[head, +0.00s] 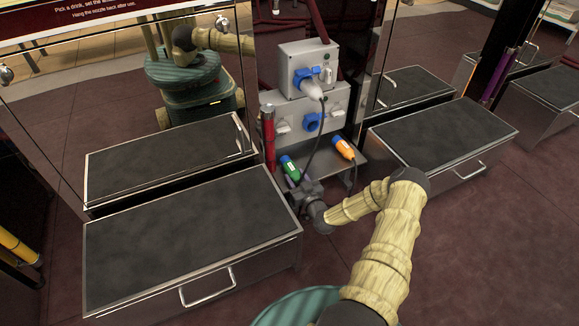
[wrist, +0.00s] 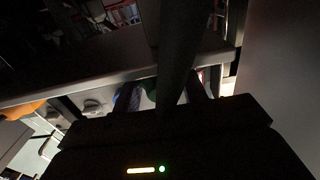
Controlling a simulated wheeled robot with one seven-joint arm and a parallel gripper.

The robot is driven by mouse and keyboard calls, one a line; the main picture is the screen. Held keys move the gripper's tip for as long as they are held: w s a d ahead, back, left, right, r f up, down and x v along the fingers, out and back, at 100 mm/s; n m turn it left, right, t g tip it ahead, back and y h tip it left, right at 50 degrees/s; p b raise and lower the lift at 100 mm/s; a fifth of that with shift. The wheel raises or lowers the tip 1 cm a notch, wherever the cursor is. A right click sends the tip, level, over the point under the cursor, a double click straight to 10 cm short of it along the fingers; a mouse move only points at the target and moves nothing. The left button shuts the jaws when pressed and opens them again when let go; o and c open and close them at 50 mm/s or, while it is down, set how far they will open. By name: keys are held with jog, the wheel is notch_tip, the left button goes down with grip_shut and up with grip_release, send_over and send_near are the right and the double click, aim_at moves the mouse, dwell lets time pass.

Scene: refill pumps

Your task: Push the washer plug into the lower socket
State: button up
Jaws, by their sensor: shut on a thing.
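My gripper (head: 298,183) is low in front of the pump's metal shelf, shut on the green plug (head: 289,167), whose upper part shows above the fingers. A sliver of green shows between dark shapes in the wrist view (wrist: 146,94). The lower socket (head: 313,122) is blue and empty, on the lower grey box, above and to the right of the gripper. The upper socket (head: 304,77) has a white-grey plug (head: 312,90) in it, with a dark cable hanging down. I cannot read which plug is the washer's.
An orange plug (head: 344,147) rests at the shelf (head: 357,163), right of the green one. A red post (head: 268,137) stands left of the boxes. Dark-topped metal steps (head: 190,238) (head: 445,135) flank the narrow gap. The wrist view is mostly dark.

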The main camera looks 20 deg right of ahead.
jog(key=shift+s+p, duration=1.15)
jog(key=shift+s, duration=1.15)
jog(key=shift+r, duration=0.1)
jog(key=shift+r+p, duration=1.35)
jog(key=shift+r, duration=0.1)
